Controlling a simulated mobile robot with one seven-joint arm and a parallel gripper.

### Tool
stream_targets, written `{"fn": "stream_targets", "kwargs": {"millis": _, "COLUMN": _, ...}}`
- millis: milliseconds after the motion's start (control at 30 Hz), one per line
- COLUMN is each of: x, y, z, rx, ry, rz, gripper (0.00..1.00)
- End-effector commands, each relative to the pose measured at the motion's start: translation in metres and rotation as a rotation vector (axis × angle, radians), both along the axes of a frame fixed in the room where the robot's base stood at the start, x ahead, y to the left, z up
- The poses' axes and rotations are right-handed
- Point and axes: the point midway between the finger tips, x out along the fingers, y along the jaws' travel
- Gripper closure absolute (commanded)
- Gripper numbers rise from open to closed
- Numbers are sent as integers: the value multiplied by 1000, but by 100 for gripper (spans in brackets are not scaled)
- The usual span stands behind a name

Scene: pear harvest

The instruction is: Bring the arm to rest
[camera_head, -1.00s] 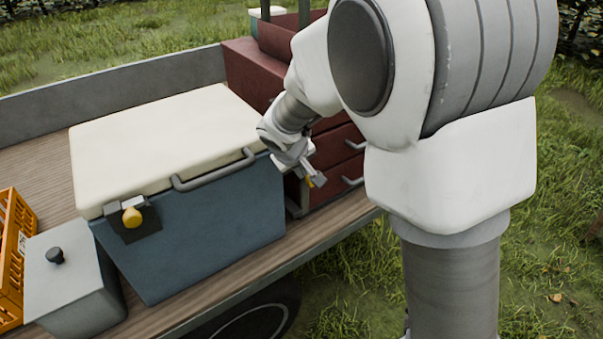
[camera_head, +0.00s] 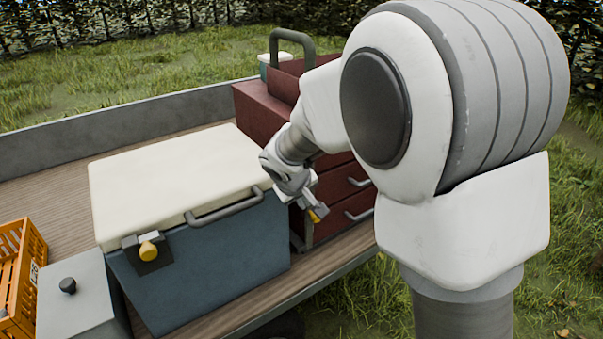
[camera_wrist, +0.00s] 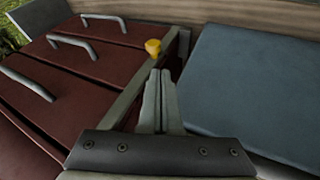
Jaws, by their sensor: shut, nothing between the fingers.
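My gripper (camera_head: 318,213) hangs at the end of my folded arm, in front of the gap between the blue cooler and the red drawer chest. In the wrist view my gripper (camera_wrist: 160,75) shows its two fingers closed together with nothing between them. Part of my wrist is hidden behind my own arm in the head view.
A blue cooler (camera_head: 215,265) with a cream lid stands on the wooden cart bed (camera_head: 50,205). A red drawer chest (camera_head: 335,187) with grey handles stands right of it. A grey lidded box (camera_head: 80,300) and an orange crate (camera_head: 38,250) are at left. Grass surrounds the cart.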

Motion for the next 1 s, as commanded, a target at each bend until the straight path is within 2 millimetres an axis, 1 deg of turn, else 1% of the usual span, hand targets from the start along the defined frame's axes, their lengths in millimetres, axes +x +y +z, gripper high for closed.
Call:
{"fn": "stream_targets", "kwargs": {"millis": 67, "x": -1, "y": -2, "z": 2, "rx": 3, "ry": -1, "rz": -4, "gripper": 100}}
{"fn": "stream_targets", "kwargs": {"millis": 133, "x": -5, "y": -8, "z": 9, "rx": 10, "ry": -2, "rz": -18, "gripper": 100}}
{"fn": "stream_targets", "kwargs": {"millis": 267, "x": -24, "y": -31, "z": 32, "rx": 44, "ry": -1, "rz": -75, "gripper": 100}}
{"fn": "stream_targets", "kwargs": {"millis": 367, "x": -48, "y": -55, "z": 55, "rx": 81, "ry": 3, "rz": -135, "gripper": 100}}
{"fn": "stream_targets", "kwargs": {"millis": 400, "x": -59, "y": -63, "z": 63, "rx": 99, "ry": 5, "rz": -156, "gripper": 100}}
{"fn": "stream_targets", "kwargs": {"millis": 567, "x": -106, "y": -93, "z": 89, "rx": 162, "ry": 13, "rz": -235, "gripper": 100}}
{"fn": "stream_targets", "kwargs": {"millis": 600, "x": -118, "y": -98, "z": 94, "rx": 178, "ry": 15, "rz": -253, "gripper": 100}}
{"fn": "stream_targets", "kwargs": {"millis": 667, "x": -137, "y": -106, "z": 101, "rx": 203, "ry": 17, "rz": -276, "gripper": 100}}
{"fn": "stream_targets", "kwargs": {"millis": 800, "x": -181, "y": -120, "z": 113, "rx": 261, "ry": 20, "rz": -327, "gripper": 100}}
{"fn": "stream_targets", "kwargs": {"millis": 1000, "x": -238, "y": -127, "z": 118, "rx": 336, "ry": 19, "rz": -374, "gripper": 100}}
